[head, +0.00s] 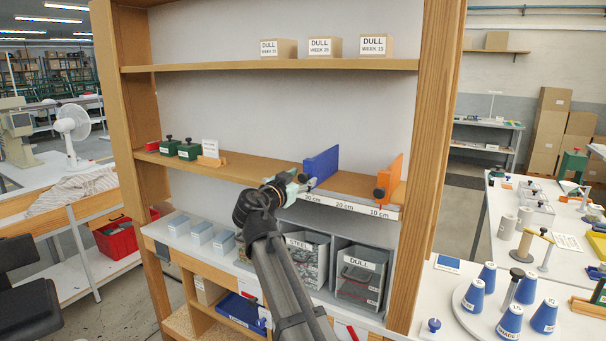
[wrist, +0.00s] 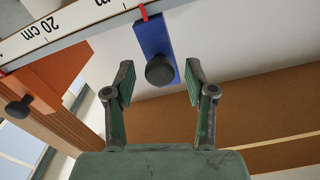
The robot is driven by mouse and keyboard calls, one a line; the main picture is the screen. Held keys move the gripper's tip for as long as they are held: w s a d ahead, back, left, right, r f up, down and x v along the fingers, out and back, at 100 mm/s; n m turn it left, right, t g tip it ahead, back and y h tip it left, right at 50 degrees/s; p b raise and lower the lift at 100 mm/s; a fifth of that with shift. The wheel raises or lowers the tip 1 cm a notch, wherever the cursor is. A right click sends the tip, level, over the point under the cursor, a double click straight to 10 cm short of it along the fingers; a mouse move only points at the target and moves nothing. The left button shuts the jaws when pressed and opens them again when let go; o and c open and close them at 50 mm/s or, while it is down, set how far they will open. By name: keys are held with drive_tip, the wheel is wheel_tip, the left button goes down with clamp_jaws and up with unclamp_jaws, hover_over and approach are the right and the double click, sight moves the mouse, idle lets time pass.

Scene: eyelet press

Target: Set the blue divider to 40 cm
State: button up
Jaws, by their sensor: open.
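The blue divider (head: 321,167) stands upright on the middle shelf, behind the white scale strip (head: 345,205) on the shelf's front edge. In the wrist view the divider (wrist: 154,42) shows a round black knob (wrist: 160,70) on its front end and a red pointer (wrist: 143,12) at the scale. The pointer lies close to a partly cut-off label, past the 20 cm label on the side away from the orange divider; its exact reading is unclear. My gripper (head: 297,184) is open in front of the divider. In the wrist view its fingers (wrist: 160,80) stand either side of the knob, apart from it.
An orange divider (head: 389,179) with a black knob stands to the right, near 10 cm. Green boxes (head: 180,149) and a small card (head: 210,150) sit at the shelf's left. Bins labelled STEEL (head: 306,260) and DULL (head: 358,279) stand below. The shelf between card and blue divider looks clear.

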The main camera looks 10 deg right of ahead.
drive_tip(key=shift+w+d, duration=0.45)
drive_tip(key=shift+w, duration=0.05)
clamp_jaws()
drive_tip(key=shift+w+a+f+b, duration=0.1)
drive_tip(key=shift+w+a+b, duration=0.3)
drive_tip(key=shift+b, duration=0.1)
drive_tip(key=w+a+b, duration=0.4)
drive_tip(key=a+b, duration=0.1)
drive_tip(key=b, duration=0.1)
drive_tip(key=shift+w+a, duration=0.3)
drive_tip(key=shift+a, duration=0.1)
unclamp_jaws()
